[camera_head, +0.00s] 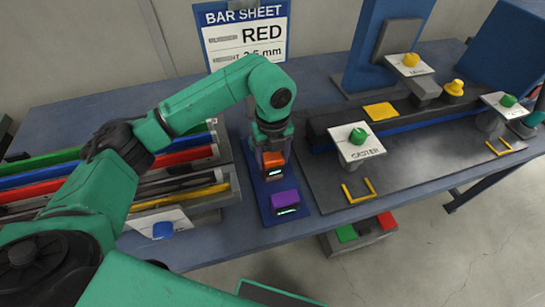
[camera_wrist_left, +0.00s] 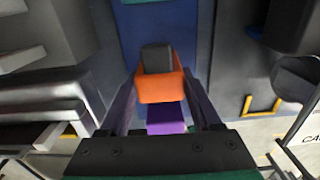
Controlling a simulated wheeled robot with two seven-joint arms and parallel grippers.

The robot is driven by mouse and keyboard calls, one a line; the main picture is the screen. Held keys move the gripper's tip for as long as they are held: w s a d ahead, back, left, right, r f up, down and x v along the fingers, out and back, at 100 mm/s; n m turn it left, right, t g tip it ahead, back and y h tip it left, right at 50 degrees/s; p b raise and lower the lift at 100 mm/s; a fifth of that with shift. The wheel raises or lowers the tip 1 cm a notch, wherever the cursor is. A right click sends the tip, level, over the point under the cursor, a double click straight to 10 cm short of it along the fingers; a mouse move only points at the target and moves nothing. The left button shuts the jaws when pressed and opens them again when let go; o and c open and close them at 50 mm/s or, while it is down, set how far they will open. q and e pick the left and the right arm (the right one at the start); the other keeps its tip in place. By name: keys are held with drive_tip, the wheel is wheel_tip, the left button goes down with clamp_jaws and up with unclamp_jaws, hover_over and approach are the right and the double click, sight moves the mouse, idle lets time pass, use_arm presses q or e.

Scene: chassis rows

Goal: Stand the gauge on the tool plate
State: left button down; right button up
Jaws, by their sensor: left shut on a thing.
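An orange block-shaped gauge with a small dark display (camera_head: 273,160) is held by my left gripper (camera_head: 272,148), over the far part of a narrow blue plate (camera_head: 256,187). In the left wrist view the orange gauge (camera_wrist_left: 160,86), with a dark grey top, sits between the gripper's fingers (camera_wrist_left: 160,100). I cannot tell whether it touches the plate. A similar purple block with a lit display (camera_head: 285,203) stands on the near part of the plate, also in the wrist view (camera_wrist_left: 166,118).
A rack of coloured bars (camera_head: 180,165) stands close left of the plate. A grey fixture bed (camera_head: 390,165) with a caster sign (camera_head: 357,145) and yellow brackets (camera_head: 358,190) lies to the right. A bar sheet sign (camera_head: 243,33) stands behind. The table's front edge is near the purple block.

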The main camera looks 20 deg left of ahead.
use_arm(q)
unclamp_jaws()
drive_tip(key=shift+f, duration=0.1)
wheel_tip(320, 180, up, 15)
drive_tip(key=shift+f, duration=0.2)
idle(0.3)
